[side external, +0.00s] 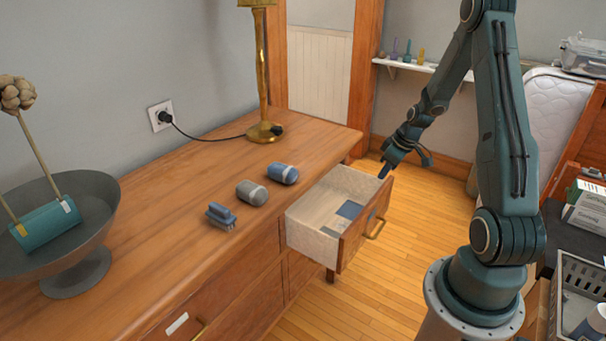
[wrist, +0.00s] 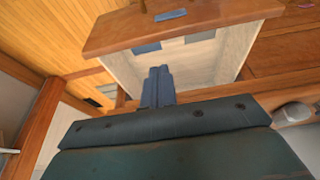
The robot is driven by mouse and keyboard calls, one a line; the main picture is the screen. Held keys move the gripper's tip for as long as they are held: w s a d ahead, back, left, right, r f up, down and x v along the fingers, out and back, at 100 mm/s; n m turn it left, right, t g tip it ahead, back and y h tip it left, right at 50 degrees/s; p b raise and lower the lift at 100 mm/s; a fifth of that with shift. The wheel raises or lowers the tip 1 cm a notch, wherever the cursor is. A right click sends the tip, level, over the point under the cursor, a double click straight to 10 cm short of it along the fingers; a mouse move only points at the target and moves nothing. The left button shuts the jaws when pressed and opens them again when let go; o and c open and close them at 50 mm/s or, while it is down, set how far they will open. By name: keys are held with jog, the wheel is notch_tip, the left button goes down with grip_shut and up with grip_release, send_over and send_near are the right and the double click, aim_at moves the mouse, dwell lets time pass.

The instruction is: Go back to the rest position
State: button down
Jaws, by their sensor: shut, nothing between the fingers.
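My gripper (side external: 385,170) is at the far end of the open drawer in the side view, beside or just above its upper corner. I cannot tell the exact gap. In the wrist view its two blue-grey fingers (wrist: 158,88) are together and hold nothing. The open drawer (side external: 312,222) juts out from the wooden dresser, and its front panel (wrist: 205,14) shows at the top of the wrist view. A flat blue-grey item (side external: 349,210) lies inside the drawer.
On the dresser top (side external: 190,185) stand a brass lamp (side external: 262,75), a blue cylinder (side external: 283,174), a grey cylinder (side external: 252,193), a blue pronged object (side external: 221,215) and a grey bowl (side external: 75,240). A mattress (side external: 555,115) stands upright at right. A grey crate (side external: 562,285) is near my base.

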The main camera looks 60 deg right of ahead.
jog(key=w+a+r, duration=0.2)
jog(key=a+r, duration=1.5)
jog(key=r, duration=0.1)
jog(key=s+a+r+t, duration=0.1)
jog(key=s+a+r, duration=0.3)
jog(key=s+a, duration=0.3)
jog(key=s+a+r, duration=0.4)
jog(key=s+a, duration=0.3)
jog(key=shift+s+a+t, duration=0.25)
jog(key=shift+a+t, duration=0.1)
jog(key=shift+t, duration=0.05)
